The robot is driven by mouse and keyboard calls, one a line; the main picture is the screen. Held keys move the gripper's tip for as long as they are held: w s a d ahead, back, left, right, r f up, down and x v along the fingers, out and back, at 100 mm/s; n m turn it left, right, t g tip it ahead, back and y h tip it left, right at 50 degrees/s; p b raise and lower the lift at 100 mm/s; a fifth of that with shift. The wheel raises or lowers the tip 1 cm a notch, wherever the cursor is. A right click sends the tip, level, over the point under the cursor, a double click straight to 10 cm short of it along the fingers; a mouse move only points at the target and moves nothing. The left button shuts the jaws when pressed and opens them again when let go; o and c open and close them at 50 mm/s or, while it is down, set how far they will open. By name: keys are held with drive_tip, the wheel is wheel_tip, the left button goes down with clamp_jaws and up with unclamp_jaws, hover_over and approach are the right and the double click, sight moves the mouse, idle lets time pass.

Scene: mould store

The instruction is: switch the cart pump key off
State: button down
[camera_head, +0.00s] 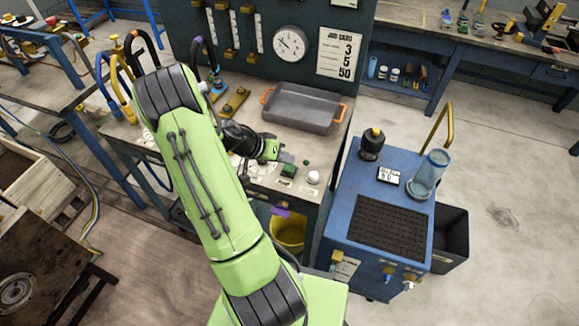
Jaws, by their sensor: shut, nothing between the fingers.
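The blue cart (337,230) stands right of the workbench. On its front face are small brass-coloured fittings (389,271) and a pale tag (345,268). I cannot tell which fitting, if any, is the pump key, or how it is turned. On the cart top are a black knob-like part with a yellow tip (371,143), a small white label or display (388,174) and a clear blue cylinder (430,172). My gripper (287,157) is shut and empty above the workbench, left of the cart and apart from it.
A grey tray with orange handles (302,107) lies on the workbench (262,179), near small green and white parts. A yellow bucket (288,231) stands below, between bench and cart. A dark bin (453,240) adjoins the cart's right side.

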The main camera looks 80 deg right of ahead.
sight(286, 168)
drive_tip(key=shift+r, duration=0.1)
wheel_tip(286, 168, up, 6)
drive_tip(key=p, duration=0.3)
idle(0.3)
idle(0.3)
